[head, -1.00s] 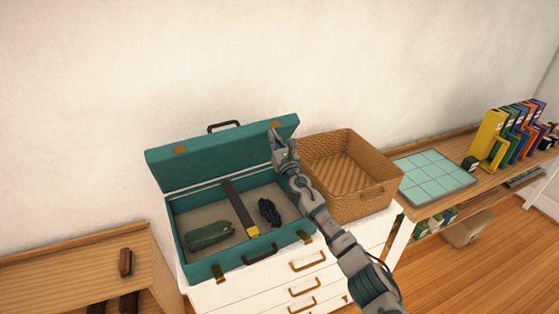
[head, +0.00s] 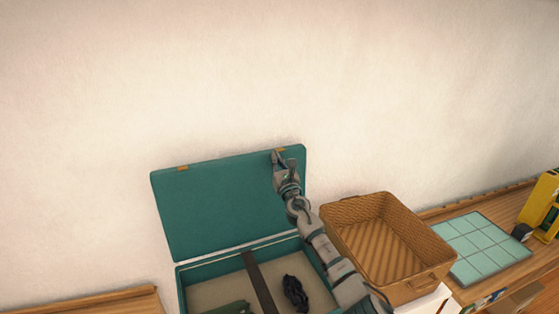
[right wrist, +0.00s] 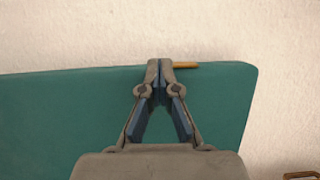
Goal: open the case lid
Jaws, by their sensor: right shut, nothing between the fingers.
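The teal case lid (head: 220,205) stands raised, close to upright, behind the case body in the head view. The case body (head: 200,269) shows only in part and is cut off by the bottom edge. My right gripper (head: 284,157) is shut and empty in front of the lid's upper right part, near an orange latch piece on its top edge. In the right wrist view, the shut fingertips (right wrist: 159,64) overlap the lid's top edge (right wrist: 90,72), beside the orange latch piece (right wrist: 185,65). I cannot tell whether they touch the lid. My left gripper is not in view.
Inside the case lie a dark strap (head: 258,281), a black coiled item (head: 295,292) and a green item (head: 230,308). A wicker basket (head: 420,290) stands right of the case, close to my right arm. A tiled mat (head: 480,245) lies farther right. The wall is behind.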

